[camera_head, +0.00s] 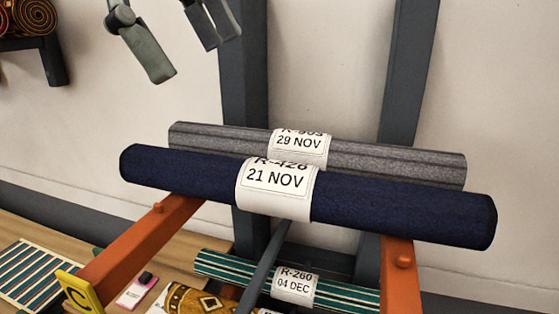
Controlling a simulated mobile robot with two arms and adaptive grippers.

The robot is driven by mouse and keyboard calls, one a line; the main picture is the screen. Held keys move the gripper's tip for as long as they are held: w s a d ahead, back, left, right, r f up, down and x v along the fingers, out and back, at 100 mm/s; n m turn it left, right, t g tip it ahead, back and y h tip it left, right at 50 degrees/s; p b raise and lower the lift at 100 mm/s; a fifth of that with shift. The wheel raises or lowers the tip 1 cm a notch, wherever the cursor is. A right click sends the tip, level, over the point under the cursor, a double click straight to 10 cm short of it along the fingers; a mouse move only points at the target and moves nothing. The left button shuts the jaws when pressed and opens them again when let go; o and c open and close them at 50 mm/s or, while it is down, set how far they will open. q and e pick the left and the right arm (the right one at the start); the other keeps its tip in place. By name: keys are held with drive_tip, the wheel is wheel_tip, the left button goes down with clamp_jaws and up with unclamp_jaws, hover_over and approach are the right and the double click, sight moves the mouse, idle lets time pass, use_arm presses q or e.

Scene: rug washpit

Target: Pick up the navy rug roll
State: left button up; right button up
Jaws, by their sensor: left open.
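The navy rug roll (400,205) lies across two orange rack arms, slightly lower at its right end. A white paper band (277,187) around it reads "21 NOV", with its upper line partly hidden. My left gripper (192,58) is at the top of the head view, with two grey fingers spread apart and nothing between them. In the picture it is above the left part of the navy roll, clear of it. My right gripper is not in view.
A grey roll (390,160) labelled "29 NOV" lies directly behind the navy one. The orange arms (140,250) (400,280) jut forward from dark uprights (412,65). Below are a green striped roll (340,296) and a yellow "C" tag (80,292).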

sight(264, 169)
use_arm(q)
drive_tip(key=p+x, duration=0.2)
drive_tip(key=x, duration=0.9)
drive_tip(key=shift+d+f, duration=0.15)
drive_tip(key=shift+f, duration=0.1)
drive_tip(key=p+x, duration=0.2)
drive_tip(key=x, duration=0.2)
drive_tip(key=shift+w+f+p, duration=0.3)
drive_tip(key=shift+f+p, duration=0.1)
drive_tip(key=shift+w+d+f, duration=0.1)
drive_tip(key=shift+d+f, duration=0.05)
drive_tip(key=shift+f, duration=0.2)
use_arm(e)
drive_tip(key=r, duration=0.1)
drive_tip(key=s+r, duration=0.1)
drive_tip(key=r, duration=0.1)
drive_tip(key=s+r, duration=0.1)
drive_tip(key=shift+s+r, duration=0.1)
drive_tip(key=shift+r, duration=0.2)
use_arm(q)
drive_tip(key=shift+c, duration=0.3)
drive_tip(key=shift+r, duration=0.15)
drive_tip(key=c, duration=1.6)
